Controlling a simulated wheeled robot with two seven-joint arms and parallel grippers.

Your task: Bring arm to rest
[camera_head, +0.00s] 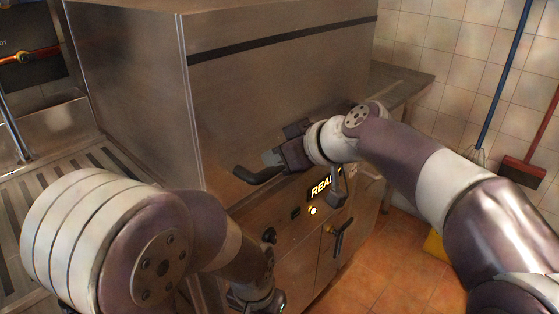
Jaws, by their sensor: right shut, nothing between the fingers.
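My left arm comes in from the lower left and bends down in front of the machine. Its wrist runs to the bottom edge, and its fingers are out of the picture.
A slatted steel counter (125,160) is at left. Brooms lean on the tiled wall at right, one with a red head (523,172).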

